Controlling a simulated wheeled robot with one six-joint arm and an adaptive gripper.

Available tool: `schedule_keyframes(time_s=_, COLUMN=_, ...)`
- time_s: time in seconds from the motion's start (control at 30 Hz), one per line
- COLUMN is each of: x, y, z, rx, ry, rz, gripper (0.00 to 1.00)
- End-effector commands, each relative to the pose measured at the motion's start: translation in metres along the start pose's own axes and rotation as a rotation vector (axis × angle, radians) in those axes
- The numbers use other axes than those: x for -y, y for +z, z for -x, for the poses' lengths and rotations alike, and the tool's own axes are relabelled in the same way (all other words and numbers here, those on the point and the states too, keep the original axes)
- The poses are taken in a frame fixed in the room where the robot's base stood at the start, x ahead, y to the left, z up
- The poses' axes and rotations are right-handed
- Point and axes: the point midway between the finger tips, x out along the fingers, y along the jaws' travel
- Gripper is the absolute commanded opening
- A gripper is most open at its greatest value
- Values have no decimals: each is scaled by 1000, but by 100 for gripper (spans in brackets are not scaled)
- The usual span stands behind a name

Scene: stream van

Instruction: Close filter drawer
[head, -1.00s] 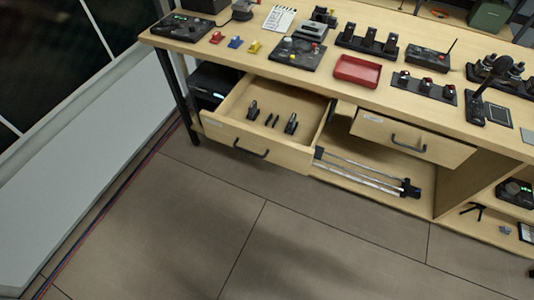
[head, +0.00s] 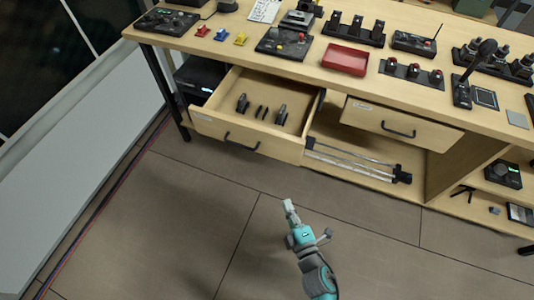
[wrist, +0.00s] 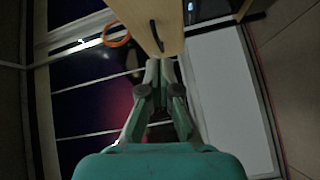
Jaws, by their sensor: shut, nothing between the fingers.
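The left drawer (head: 245,141) is pulled far out of the wooden desk in the head view. Dark clips and small black pieces lie inside it, and its front has a black bar handle (head: 241,142). The right drawer (head: 400,124) stands out less, with its own handle. Their labels are too small to read. My gripper (head: 288,204) is shut and empty, apart from the drawers, over the floor in front of the desk. In the wrist view its fingers (wrist: 160,63) point toward a wooden drawer front (wrist: 140,18) with a black handle (wrist: 156,36).
The desk top (head: 215,60) carries control panels, a red tray (head: 345,59) and a microphone (head: 478,64). A folded metal stand (head: 350,161) lies on the shelf below the right drawer. The floor (head: 200,220) in front is clear. A pale ledge (head: 80,170) runs along the left.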

Motion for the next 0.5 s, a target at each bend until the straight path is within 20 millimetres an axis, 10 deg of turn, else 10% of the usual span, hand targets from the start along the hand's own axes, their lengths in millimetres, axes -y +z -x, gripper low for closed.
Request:
schedule_keyframes(time_s=0.2, x=0, y=-13, z=-60, rx=-60, ry=14, rz=188, gripper=0)
schedule_keyframes(time_s=0.5, x=0, y=-18, z=-85, rx=-75, ry=18, rz=241, gripper=0)
